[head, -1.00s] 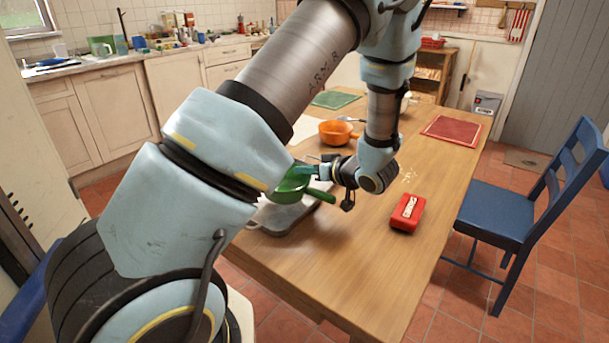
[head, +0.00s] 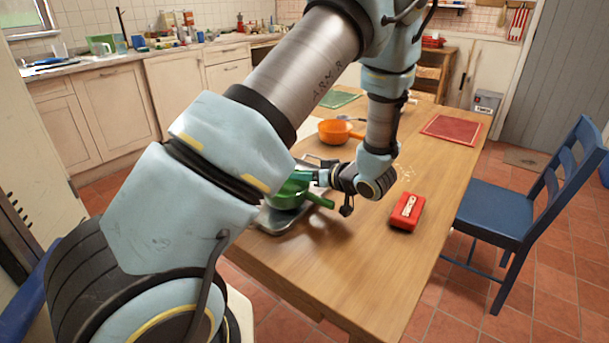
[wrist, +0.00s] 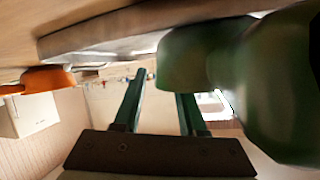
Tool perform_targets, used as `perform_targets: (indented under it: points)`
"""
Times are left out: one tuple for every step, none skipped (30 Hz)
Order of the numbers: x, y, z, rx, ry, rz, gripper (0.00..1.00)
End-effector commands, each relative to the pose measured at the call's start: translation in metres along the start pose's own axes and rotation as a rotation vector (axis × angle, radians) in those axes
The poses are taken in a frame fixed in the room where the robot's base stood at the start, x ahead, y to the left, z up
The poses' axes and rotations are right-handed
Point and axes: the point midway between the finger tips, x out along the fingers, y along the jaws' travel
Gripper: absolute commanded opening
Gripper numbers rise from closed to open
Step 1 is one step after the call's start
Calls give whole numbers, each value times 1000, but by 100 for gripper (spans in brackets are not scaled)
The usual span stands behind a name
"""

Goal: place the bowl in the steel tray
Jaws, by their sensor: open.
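The green bowl (head: 291,191), with a handle sticking out to the right, is at the steel tray (head: 272,222) on the near left of the table. It appears to rest on the tray, which is partly hidden by the bowl and my arm. My gripper (head: 316,174) is beside the bowl's right side, just above the handle. In the wrist view, my gripper (wrist: 161,85) has its two green fingers apart with nothing clearly between them. The bowl (wrist: 270,90) looms close on the right there, and the tray's edge (wrist: 100,42) runs along the top.
An orange pan (head: 335,132) stands beyond my gripper. A red box (head: 407,211) lies to the right on the table. A red mat (head: 452,128) and a green mat (head: 338,99) lie farther back. A blue chair (head: 495,210) stands at the right. The near tabletop is clear.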

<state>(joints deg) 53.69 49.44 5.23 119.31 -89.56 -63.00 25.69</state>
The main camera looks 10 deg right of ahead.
Motion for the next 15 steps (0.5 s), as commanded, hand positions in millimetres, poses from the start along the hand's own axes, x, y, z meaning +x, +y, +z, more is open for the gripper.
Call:
perform_targets:
  points:
    - [0,0,-1,0,0,0,41]
    - [-1,0,-2,-1,0,0,41]
    - [-2,-1,-4,-1,0,0,41]
    - [-4,0,-3,-1,0,1,41]
    - [-7,0,-2,-1,0,2,41]
    - [-12,0,-2,0,0,3,41]
    - [-17,1,-2,-1,0,4,41]
    - [-22,1,-2,-1,-1,4,41]
    - [-30,1,-2,-1,0,5,41]
    - [-36,1,-2,0,0,5,41]
    - [-43,1,-2,-1,0,5,41]
    - [-52,1,-2,-2,0,6,41]
    - [-59,1,-2,-2,0,5,41]
    - [-65,1,-2,-1,0,5,41]
    - [-73,1,-2,-1,0,4,41]
